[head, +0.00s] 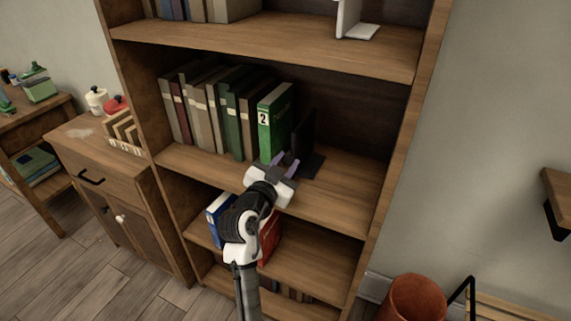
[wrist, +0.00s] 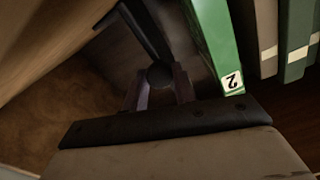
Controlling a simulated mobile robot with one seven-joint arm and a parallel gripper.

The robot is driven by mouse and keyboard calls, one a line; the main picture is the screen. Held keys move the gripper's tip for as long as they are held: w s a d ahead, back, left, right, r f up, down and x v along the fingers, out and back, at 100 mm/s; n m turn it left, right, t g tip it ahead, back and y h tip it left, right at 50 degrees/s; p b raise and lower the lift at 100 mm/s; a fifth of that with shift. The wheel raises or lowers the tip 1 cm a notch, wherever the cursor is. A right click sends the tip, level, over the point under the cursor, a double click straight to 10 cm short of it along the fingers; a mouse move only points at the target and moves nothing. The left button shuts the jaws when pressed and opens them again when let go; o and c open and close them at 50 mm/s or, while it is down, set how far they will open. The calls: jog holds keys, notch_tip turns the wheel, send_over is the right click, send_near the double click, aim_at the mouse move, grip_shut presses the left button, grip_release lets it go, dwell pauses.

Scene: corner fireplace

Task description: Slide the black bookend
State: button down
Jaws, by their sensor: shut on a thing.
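The black bookend (head: 304,137) stands upright on the middle shelf, to the right of the green book marked 2 (head: 275,118). In the wrist view, the bookend (wrist: 146,30) shows as a dark upright with a round knob low down. My gripper (head: 284,163) reaches in from the front of the shelf. Its purple-grey fingers are closed on the bookend's knob, as the wrist view shows (wrist: 158,84). The green book (wrist: 215,40) is just right of the fingers there. Whether the bookend touches the book is hard to tell.
A row of books (head: 205,105) fills the left of the middle shelf (head: 340,192). The shelf is bare right of the bookend up to the side panel (head: 402,135). A white bookend (head: 352,22) stands on the shelf above.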

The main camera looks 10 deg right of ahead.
jog(key=w+a+b, duration=0.1)
jog(key=a, duration=0.1)
jog(key=w+a+b, duration=0.3)
jog(key=a, duration=0.1)
jog(key=shift+w+a+f+b, duration=0.15)
jog(key=shift+a+b, duration=0.1)
jog(key=shift+b, duration=0.1)
jog(key=shift+w+a, duration=0.15)
jog(key=shift+a, duration=0.05)
jog(key=c, duration=1.1)
grip_release()
jog(key=b+v, duration=0.3)
jog(key=v, duration=1)
jog(key=shift+s+a, duration=0.25)
jog(key=shift+s, duration=0.1)
